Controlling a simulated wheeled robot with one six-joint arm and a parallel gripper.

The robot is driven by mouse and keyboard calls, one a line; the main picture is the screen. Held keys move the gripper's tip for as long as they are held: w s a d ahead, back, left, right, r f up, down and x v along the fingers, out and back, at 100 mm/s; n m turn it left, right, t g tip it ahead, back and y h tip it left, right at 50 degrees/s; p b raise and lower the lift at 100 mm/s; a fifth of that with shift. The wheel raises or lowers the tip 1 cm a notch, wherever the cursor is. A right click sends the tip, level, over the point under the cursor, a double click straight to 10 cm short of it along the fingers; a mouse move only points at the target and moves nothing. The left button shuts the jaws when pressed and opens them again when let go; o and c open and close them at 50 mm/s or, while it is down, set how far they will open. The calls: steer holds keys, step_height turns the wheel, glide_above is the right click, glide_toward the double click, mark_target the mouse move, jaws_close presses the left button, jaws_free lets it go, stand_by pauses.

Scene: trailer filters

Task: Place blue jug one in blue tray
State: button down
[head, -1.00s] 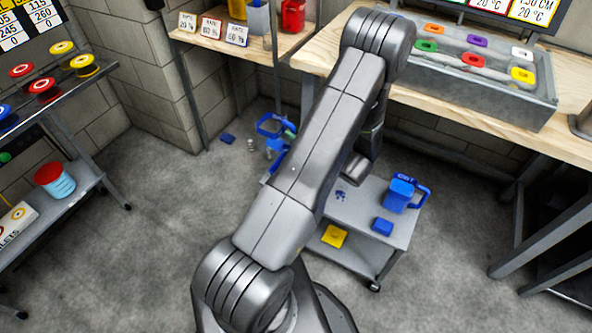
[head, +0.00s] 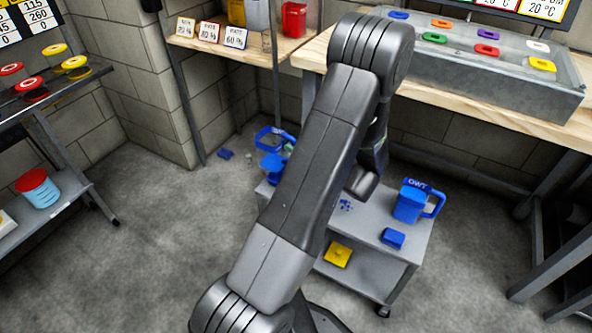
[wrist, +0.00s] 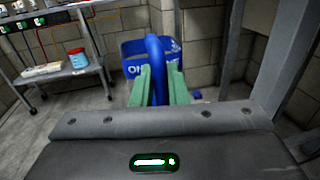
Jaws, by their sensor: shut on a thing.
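A blue jug (head: 270,138), partly hidden behind my arm in the head view, appears open-topped. In the wrist view its lettering starts "ON" (wrist: 136,68), and its blue handle (wrist: 156,66) rises between my green fingertips. My gripper (wrist: 160,84) is shut on that handle. Another blue jug (head: 408,206), lettered "OWT", stands upright on the grey cart (head: 375,262). A small blue piece (head: 398,15) lies in the grey basin on the bench. I cannot tell whether it is the blue tray.
A blue block (head: 393,238) and a yellow piece (head: 338,255) are on the cart. The basin (head: 480,80) holds several coloured pieces on the wooden bench. A shelf (head: 240,50) with cards stands at the back. A rack (head: 40,180) stands left.

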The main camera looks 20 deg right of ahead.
step_height(320, 180, down, 6)
steer(key=shift+r+b, duration=0.25)
steer(key=shift+b, duration=0.55)
steer(key=c, duration=1.4)
jaws_free()
steer(key=shift+c, duration=0.2)
steer(key=shift+s+r, duration=0.1)
steer(key=p+v, duration=0.2)
steer(key=v, duration=1)
steer(key=shift+w+a+r+b, duration=0.1)
steer(key=shift+w+a+r, duration=0.7)
steer(key=shift+w, duration=1)
steer(key=shift+w+a+r+b, duration=0.1)
steer(key=shift+w+a+r, duration=0.4)
steer(key=shift+w+a, duration=0.95)
steer(key=shift+w+a+r+b, duration=0.1)
steer(key=shift+w+a+r, duration=0.55)
steer(key=shift+w, duration=1.45)
